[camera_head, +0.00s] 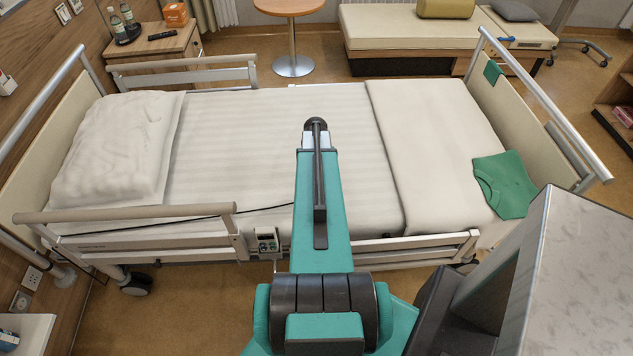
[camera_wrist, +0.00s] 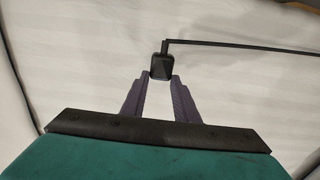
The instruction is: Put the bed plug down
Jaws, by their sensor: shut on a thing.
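The bed plug (camera_wrist: 161,66) is a small black block at the tips of my gripper (camera_wrist: 161,79) in the wrist view. The two dark fingers are closed on its near end. A black cable (camera_wrist: 240,47) leaves the plug's far end and bends sharply to the right. Behind the plug is the white bed sheet; I cannot tell how far it is above it. In the head view my arm hides the fingers and the plug. The cable (camera_head: 215,216) shows there, running from the bed's left side over the near rail toward my arm.
The bed mattress (camera_head: 245,130) has a pillow (camera_head: 115,148) at left and a green cloth (camera_head: 505,184) at right. A near side rail (camera_head: 125,214) and a control handset (camera_head: 267,241) edge it. A wall socket (camera_head: 32,277) is at lower left. The mattress middle is clear.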

